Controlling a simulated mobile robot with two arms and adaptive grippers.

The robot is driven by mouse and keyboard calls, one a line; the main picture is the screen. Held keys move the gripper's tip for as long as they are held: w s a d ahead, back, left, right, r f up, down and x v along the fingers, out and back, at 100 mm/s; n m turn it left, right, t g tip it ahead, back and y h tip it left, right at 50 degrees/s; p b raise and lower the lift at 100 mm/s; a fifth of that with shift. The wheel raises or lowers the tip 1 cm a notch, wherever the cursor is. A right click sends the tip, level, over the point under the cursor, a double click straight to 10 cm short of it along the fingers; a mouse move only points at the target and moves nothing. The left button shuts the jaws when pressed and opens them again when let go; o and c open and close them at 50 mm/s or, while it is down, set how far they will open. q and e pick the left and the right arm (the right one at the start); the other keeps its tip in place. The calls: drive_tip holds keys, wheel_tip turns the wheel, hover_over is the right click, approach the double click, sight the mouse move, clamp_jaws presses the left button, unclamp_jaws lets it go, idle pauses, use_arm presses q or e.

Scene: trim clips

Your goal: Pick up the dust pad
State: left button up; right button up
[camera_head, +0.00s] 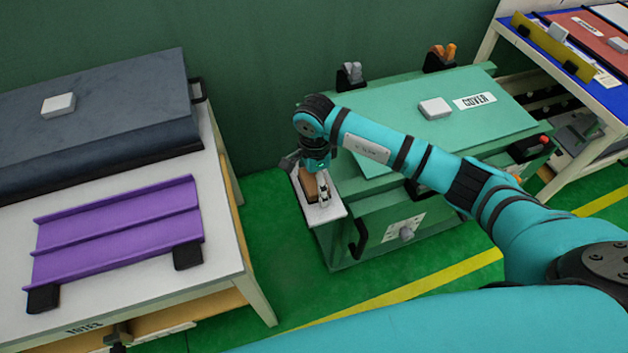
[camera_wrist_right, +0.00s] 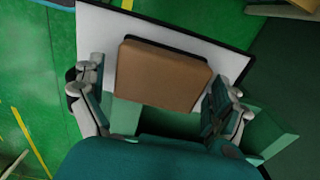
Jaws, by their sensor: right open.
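The dust pad looks to be a brown block with a dark edge (camera_head: 309,188), lying on a small white side shelf (camera_head: 334,211) of the green machine. In the right wrist view, the brown block (camera_wrist_right: 160,77) sits on the white shelf (camera_wrist_right: 103,27) between my spread fingers. My right gripper (camera_head: 313,181) is open and points down over the block, with one finger on each side. The wrist view shows gaps between the block and both fingers (camera_wrist_right: 162,80). The gripper partly hides the block in the head view. My left gripper does not show.
The green machine (camera_head: 385,213) has a flat top with a white block (camera_head: 435,108) and a COVER label. A white table (camera_head: 225,235) at left carries a purple tray (camera_head: 120,228) and a dark slab (camera_head: 95,125). Green floor lies between.

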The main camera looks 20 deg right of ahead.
sight(315, 181)
drive_tip(key=c, duration=1.2)
drive_tip(key=shift+o, duration=0.2)
drive_tip(key=shift+r, duration=0.1)
drive_tip(key=shift+w+r, duration=0.1)
drive_tip(key=shift+r, duration=0.55)
drive_tip(key=shift+s+r+b, duration=0.15)
drive_tip(key=shift+r+b, duration=0.1)
drive_tip(key=shift+r, duration=0.25)
drive_tip(key=shift+s+r+b, duration=0.15)
drive_tip(key=shift+r+b, duration=0.1)
drive_tip(key=shift+r, duration=0.25)
drive_tip(key=s+a+b, duration=0.1)
drive_tip(key=s+a, duration=0.1)
drive_tip(key=s, duration=0.5)
drive_tip(key=s+a+r+b, duration=0.1)
drive_tip(key=s+a, duration=0.1)
drive_tip(key=s, duration=0.6)
drive_tip(key=shift+a+r, duration=0.25)
